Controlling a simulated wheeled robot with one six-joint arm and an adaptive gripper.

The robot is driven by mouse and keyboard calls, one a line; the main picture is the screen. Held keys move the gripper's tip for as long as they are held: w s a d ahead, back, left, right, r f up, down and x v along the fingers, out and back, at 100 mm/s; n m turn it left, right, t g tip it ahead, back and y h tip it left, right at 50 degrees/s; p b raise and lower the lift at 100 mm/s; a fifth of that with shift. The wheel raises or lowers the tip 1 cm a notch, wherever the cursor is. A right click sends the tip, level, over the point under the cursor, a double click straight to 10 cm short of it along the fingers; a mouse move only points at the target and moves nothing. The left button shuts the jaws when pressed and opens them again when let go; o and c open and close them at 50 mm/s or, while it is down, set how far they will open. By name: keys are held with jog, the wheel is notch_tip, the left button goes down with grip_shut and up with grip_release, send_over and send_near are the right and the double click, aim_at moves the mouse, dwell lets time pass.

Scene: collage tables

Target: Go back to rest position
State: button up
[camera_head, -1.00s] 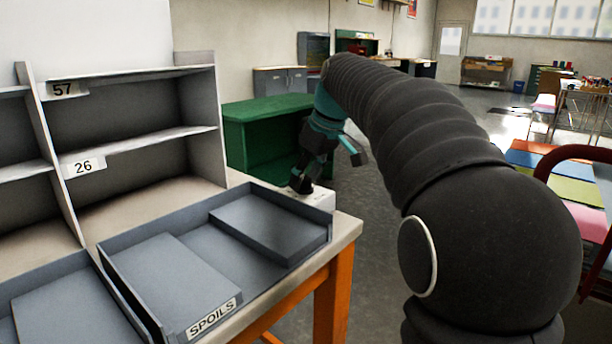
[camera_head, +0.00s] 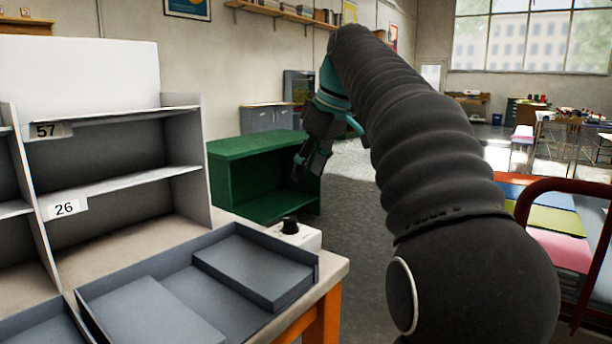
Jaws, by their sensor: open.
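My gripper (camera_head: 313,165) hangs at the end of my dark, sleeved arm, pointing down, in front of the green cabinet. It is open, with nothing seen between its fingers. It is apart from the table and above its far right corner. Below and left of it, a small white box with a black knob (camera_head: 291,226) stands on the table corner.
A table (camera_head: 335,272) with orange legs bears grey trays (camera_head: 262,268) and a shelf unit (camera_head: 187,170) labelled 57 and 26. A green cabinet (camera_head: 240,146) stands behind. A red-framed rack (camera_head: 525,192) with coloured sheets is at right. Grey floor (camera_head: 350,200) is open between.

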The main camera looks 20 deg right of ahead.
jog(key=s+f, duration=0.1)
jog(key=s, duration=0.1)
jog(key=s+a+f+m, duration=0.1)
jog(key=s+f, duration=0.1)
jog(key=s+f+m, duration=0.1)
jog(key=s, duration=0.2)
jog(key=shift+a+f+t+h, duration=0.3)
jog(key=shift+a+f+h, duration=0.05)
jog(key=shift+a+h, duration=0.05)
jog(key=s+a+f+m+t+h, duration=0.1)
jog(key=s+f+m, duration=0.4)
jog(key=s+f, duration=1.4)
notch_tip(320, 180, down, 4)
jog(key=shift+h, duration=0.4)
jog(key=shift+s, duration=0.1)
